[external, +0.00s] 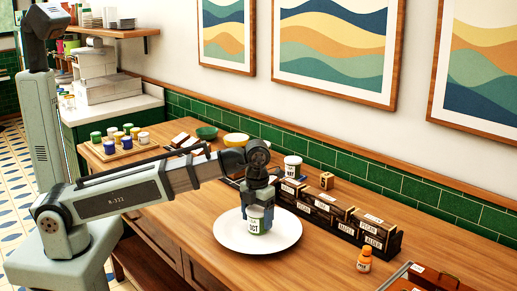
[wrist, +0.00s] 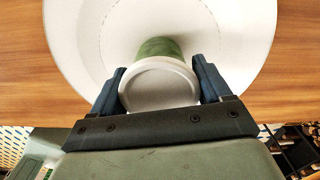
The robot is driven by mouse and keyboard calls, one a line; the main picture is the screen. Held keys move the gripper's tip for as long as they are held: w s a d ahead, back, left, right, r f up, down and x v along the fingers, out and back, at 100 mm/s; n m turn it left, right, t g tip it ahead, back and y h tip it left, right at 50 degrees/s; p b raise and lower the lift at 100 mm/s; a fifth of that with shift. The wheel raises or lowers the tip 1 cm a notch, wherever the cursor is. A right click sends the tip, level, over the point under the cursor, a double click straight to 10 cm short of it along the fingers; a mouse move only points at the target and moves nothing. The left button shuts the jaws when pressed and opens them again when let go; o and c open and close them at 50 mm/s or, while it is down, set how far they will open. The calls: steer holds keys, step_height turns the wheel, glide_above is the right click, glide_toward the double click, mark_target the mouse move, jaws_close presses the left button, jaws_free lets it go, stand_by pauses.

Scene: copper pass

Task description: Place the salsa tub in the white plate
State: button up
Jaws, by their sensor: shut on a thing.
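My gripper (external: 258,198) points down over the white plate (external: 228,235) and is shut on a white-and-green tub (external: 256,220). The tub looks upright, with dark lettering on its label too small to read surely, so I cannot confirm it says salsa. In the wrist view, the tub's pale round lid (wrist: 158,88) sits between the blue fingers of my gripper (wrist: 160,80), with its green side beyond. The white plate (wrist: 85,40) lies beneath it. The tub is over the plate's middle; I cannot tell whether its base touches the plate.
A row of dark labelled boxes (external: 338,218) stands right of the plate, with another white tub (external: 292,166) behind. An orange-capped bottle (external: 364,260) is at the right. Several small tubs stand on a wooden tray (external: 118,153) at the left. Counter in front of the plate is clear.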

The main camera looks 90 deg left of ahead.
mark_target(257, 209)
steer(key=o, duration=1.2)
steer(key=shift+c, duration=0.2)
step_height(257, 209, up, 12)
steer(key=shift+r, duration=0.1)
